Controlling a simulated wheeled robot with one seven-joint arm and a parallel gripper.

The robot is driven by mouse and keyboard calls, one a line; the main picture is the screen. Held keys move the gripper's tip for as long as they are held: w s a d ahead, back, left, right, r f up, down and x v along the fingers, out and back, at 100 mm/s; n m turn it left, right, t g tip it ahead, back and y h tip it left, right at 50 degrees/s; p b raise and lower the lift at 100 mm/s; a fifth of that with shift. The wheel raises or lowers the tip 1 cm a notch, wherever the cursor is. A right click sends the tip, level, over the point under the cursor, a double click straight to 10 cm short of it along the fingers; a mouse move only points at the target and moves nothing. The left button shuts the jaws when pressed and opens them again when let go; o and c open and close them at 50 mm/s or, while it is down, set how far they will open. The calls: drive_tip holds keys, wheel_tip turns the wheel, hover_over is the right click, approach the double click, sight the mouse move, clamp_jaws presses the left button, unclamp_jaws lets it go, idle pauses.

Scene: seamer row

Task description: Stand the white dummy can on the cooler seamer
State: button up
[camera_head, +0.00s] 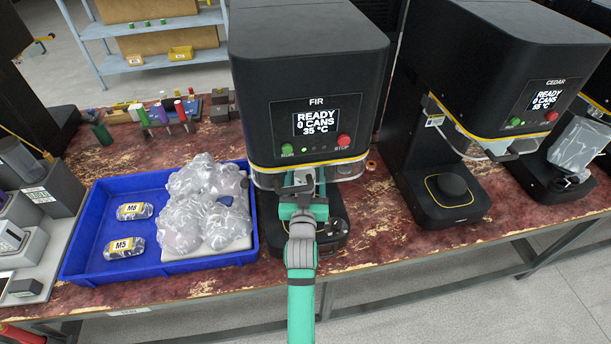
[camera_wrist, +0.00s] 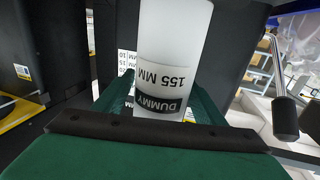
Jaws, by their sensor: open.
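The white dummy can (camera_wrist: 172,45), labelled "155 MM" and "DUMMY", stands between my gripper's fingers (camera_wrist: 160,103) in the wrist view. The fingers are open around it. Its base is hidden behind my gripper, so I cannot see what it rests on. In the head view my gripper (camera_head: 303,188) is inside the working opening of the FIR seamer (camera_head: 310,75), above its base. FIR's screen reads READY, 0 CANS, 35 °C. The CEDAR seamer (camera_head: 500,50) stands to the right with an empty round plate (camera_head: 452,187); its screen temperature is small, a higher number than FIR's.
A blue tray (camera_head: 75,245) with bagged parts lies left of FIR. A third seamer (camera_head: 545,180) with a plastic bag over it stands at far right. Coloured-handled tools (camera_head: 165,118) stand behind the tray. A black-knobbed lever (camera_wrist: 284,115) is close to my gripper's right.

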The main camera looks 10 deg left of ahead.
drive_tip(key=shift+r, duration=0.15)
drive_tip(key=s+d+f+h, duration=0.1)
drive_tip(key=s+d, duration=0.3)
drive_tip(key=s, duration=1.2)
drive_tip(key=s+d+f+m+g+h, duration=0.1)
drive_tip(key=s+d+f, duration=0.3)
drive_tip(key=s, duration=1.3)
drive_tip(key=s+d+f+m+g+h, duration=0.1)
drive_tip(key=s+d, duration=0.4)
drive_tip(key=s, duration=1.1)
drive_tip(key=shift+s+f, duration=0.25)
drive_tip(key=shift+f, duration=0.45)
drive_tip(key=shift+d, duration=0.1)
